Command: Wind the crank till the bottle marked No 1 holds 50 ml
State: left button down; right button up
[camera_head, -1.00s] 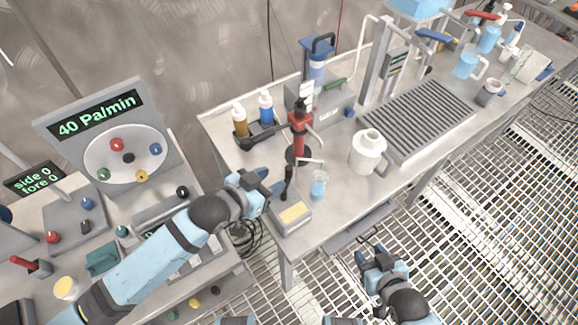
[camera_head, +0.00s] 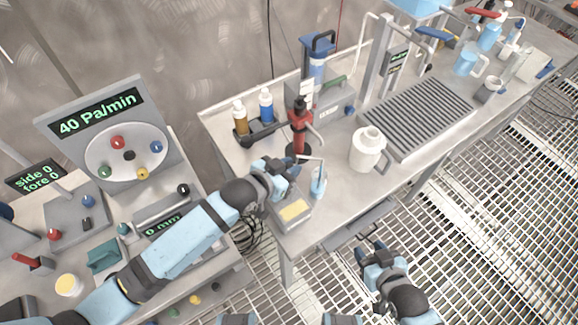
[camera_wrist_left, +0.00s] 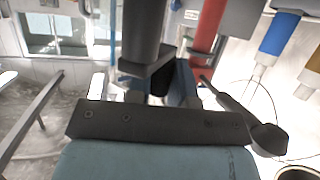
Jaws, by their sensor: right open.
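My left gripper (camera_head: 284,168) is at the black upright crank handle of the small grey box with a yellow panel (camera_head: 293,211). In the left wrist view a dark grey post (camera_wrist_left: 143,32), perhaps that handle, stands at the fingers (camera_wrist_left: 172,88); whether they grip it is unclear. A small clear bottle with blue liquid (camera_head: 318,184) stands just right of the gripper; I cannot read a mark or level on it. My right gripper (camera_head: 374,252) is open and empty over the floor grating, apart from the bench.
A red and black stand (camera_head: 299,132) rises close behind the left gripper. A white jug (camera_head: 367,148) stands to the right, beside a ribbed grey rack (camera_head: 420,117). Amber (camera_head: 240,118) and blue (camera_head: 266,105) bottles sit in a black holder. A console reading 40 Pa/min (camera_head: 125,135) is left.

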pick_arm(q)
jog(key=shift+d+r+m+g+h, duration=0.1)
jog(key=shift+d+m+g+h, duration=0.05)
jog(key=shift+m+g+h, duration=0.5)
jog(key=c, duration=1)
grip_release()
jog(key=shift+c, duration=0.2)
jog(key=b+v, duration=0.1)
jog(key=v, duration=1.2)
jog(key=shift+s+a+r, duration=0.2)
jog(key=shift+s, duration=0.05)
